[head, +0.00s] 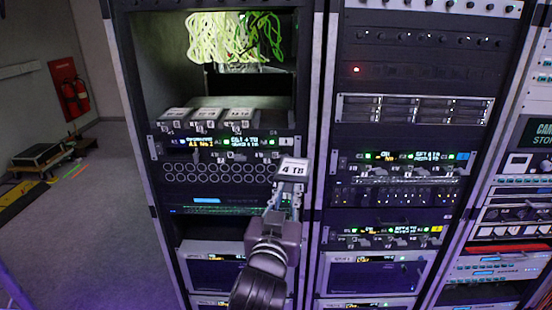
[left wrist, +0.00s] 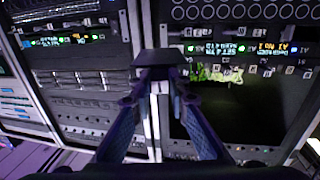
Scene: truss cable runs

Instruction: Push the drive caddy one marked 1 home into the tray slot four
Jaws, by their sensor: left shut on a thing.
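My left gripper (head: 284,198) is shut on a drive caddy (head: 293,168) with a white label reading "4 TB". It holds the caddy in front of the left rack's right post, below and right of the tray unit (head: 225,146). I cannot make out a number 1 on the caddy. In the left wrist view the fingers (left wrist: 157,88) close on the caddy's dark end (left wrist: 160,60). The tray unit has lit displays and small slot marks; I cannot tell which is slot four. The caddy appears apart from the tray. My right gripper is out of view.
Three white-labelled caddies (head: 207,116) sit on a shelf in the left rack, under hanging green and yellow cables (head: 235,38). The right rack has similar units with displays (head: 395,157). A fire extinguisher (head: 74,95) hangs at the far left.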

